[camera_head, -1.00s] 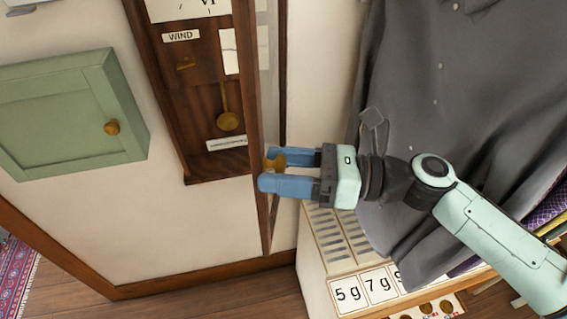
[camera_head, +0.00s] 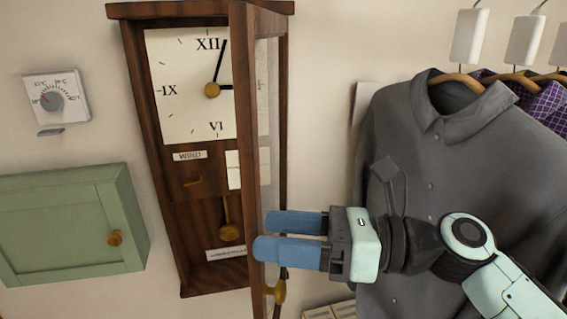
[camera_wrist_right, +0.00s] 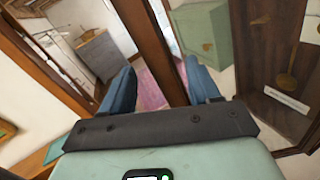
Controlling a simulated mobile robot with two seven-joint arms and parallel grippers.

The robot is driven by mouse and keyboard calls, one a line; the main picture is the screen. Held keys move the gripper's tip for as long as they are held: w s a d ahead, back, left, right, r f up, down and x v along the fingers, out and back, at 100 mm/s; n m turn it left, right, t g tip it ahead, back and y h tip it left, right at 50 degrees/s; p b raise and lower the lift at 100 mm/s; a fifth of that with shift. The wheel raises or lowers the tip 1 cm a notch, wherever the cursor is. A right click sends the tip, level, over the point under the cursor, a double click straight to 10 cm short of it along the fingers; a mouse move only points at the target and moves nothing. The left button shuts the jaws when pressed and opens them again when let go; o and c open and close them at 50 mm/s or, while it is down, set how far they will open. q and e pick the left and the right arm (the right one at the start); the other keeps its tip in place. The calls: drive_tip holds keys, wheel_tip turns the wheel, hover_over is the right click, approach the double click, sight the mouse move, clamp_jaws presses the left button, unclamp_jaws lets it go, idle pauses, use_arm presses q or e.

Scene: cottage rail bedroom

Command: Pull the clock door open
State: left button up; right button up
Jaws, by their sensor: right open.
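The wall clock (camera_head: 165,215) has a dark wooden case, a white dial (camera_head: 185,105) and a brass pendulum (camera_head: 228,228). Its glazed wooden door (camera_head: 250,130) stands open, swung out from the case and seen nearly edge-on. The brass door knob (camera_head: 278,291) shows low on the door. My right gripper (camera_head: 268,238) is open, its blue fingers above the knob at the door's lower part, with the knob outside them. In the right wrist view, the door's wooden frame (camera_wrist_right: 145,45) shows between the open fingers (camera_wrist_right: 165,90); contact cannot be told. My left gripper is not in view.
A green wall cabinet (camera_head: 65,225) hangs left of the clock, below a white thermostat dial (camera_head: 55,97). A grey shirt (camera_head: 430,150) hangs close on the right, behind my right arm. Bare wall shows between the clock and the shirt.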

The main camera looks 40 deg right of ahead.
sight(257, 172)
wheel_tip(257, 172, up, 8)
drive_tip(key=shift+r+p, duration=0.2)
drive_tip(key=shift+p, duration=0.45)
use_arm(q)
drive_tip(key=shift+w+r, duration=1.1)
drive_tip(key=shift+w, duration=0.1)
